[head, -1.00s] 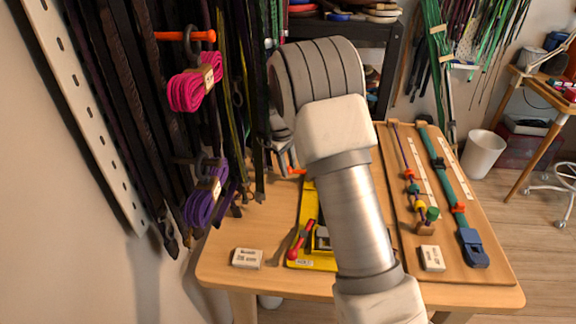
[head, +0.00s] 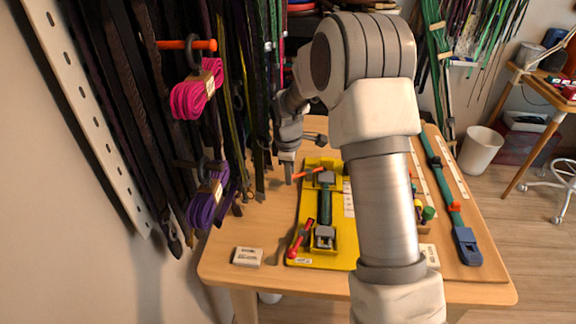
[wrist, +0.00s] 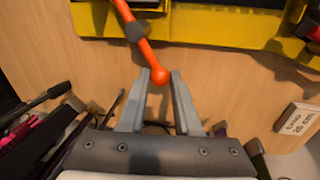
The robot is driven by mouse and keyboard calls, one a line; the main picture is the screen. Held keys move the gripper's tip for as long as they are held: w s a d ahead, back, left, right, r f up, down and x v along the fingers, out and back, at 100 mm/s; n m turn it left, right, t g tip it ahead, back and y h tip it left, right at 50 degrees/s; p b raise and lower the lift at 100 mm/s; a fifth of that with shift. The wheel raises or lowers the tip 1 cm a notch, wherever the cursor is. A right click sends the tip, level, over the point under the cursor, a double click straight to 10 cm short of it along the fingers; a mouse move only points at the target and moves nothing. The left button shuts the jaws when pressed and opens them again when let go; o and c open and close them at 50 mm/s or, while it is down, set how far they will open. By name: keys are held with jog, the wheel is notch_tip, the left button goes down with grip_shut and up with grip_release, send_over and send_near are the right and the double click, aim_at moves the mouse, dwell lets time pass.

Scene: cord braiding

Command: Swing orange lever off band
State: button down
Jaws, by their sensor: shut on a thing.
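The orange lever (head: 307,173) sticks out to the left from the far end of the yellow board (head: 313,165), where a grey clamp block (head: 326,178) stands. The dark green band (head: 325,205) runs lengthwise along the board, from this block to a grey clamp at the near end. My gripper (head: 289,178) is at the lever's outer end, left of the board. In the wrist view the lever's ball end (wrist: 160,76) sits between the fingertips of my gripper (wrist: 160,80), which is shut on it. Whether the lever still presses the band cannot be told.
A red lever (head: 301,240) lies along the near left of the board. A small white labelled box (head: 247,257) is at the table's front left. Hanging straps and cord bundles (head: 197,90) crowd the left. My arm covers part of the right-hand board.

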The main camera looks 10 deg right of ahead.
jog(key=n+p, duration=0.1)
jog(key=s+d+n+p, duration=0.1)
jog(key=n, duration=0.1)
jog(key=s+n+p, duration=0.1)
jog(key=shift+s+d+r+y, duration=0.15)
jog(key=shift+r+y, duration=0.1)
jog(key=shift+y, duration=0.15)
jog(key=shift+s+d+n+p, duration=0.15)
jog(key=shift+d+n+p, duration=0.05)
jog(key=shift+n+p, duration=0.4)
jog(key=shift+s+d+n+p, duration=0.15)
jog(key=shift+n+p, duration=0.4)
jog(key=shift+n, duration=0.05)
jog(key=shift+s+d+f+n+y+p, duration=0.2)
jog(key=shift+d+n+y+p, duration=0.1)
jog(key=shift+n+p, duration=0.35)
jog(key=c, duration=0.6)
grip_release()
jog(key=s+r+p, duration=0.1)
jog(key=r, duration=0.4)
jog(key=s+r+p, duration=0.1)
jog(key=r, duration=0.5)
jog(key=s+d+r+p, duration=0.1)
jog(key=r, duration=0.5)
jog(key=shift+s, duration=0.15)
